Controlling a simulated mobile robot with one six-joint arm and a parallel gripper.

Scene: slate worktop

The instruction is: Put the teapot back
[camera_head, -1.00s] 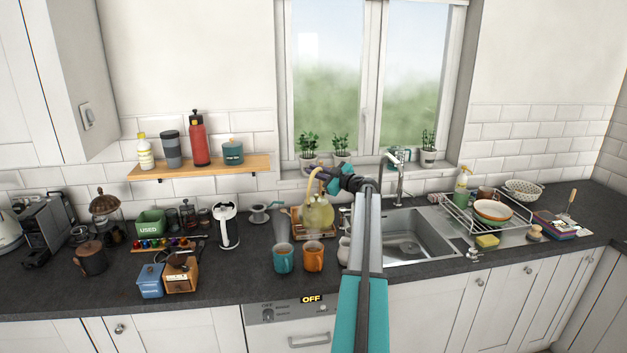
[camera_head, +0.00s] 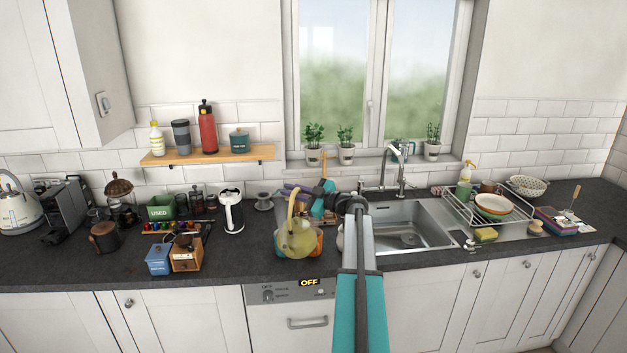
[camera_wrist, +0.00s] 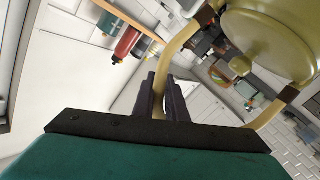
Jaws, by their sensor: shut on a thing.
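The yellow-green teapot (camera_head: 298,240) hangs from my gripper (camera_head: 292,190) in the head view, held by its tall arched handle. In the wrist view the handle (camera_wrist: 178,48) passes between the two dark fingers of my gripper (camera_wrist: 164,98), and the teapot's body and lid (camera_wrist: 265,38) fill the upper right. In the head view the teapot is in front of the teal and orange mugs and hides most of them. I cannot tell how high it is above the worktop.
The sink (camera_head: 412,228) lies right of my arm, with a dish rack (camera_head: 490,212) beyond. A white frother jug (camera_head: 232,212), wooden grinder (camera_head: 186,254) and blue tin (camera_head: 158,260) stand left. The worktop (camera_head: 225,262) between grinder and mugs is clear.

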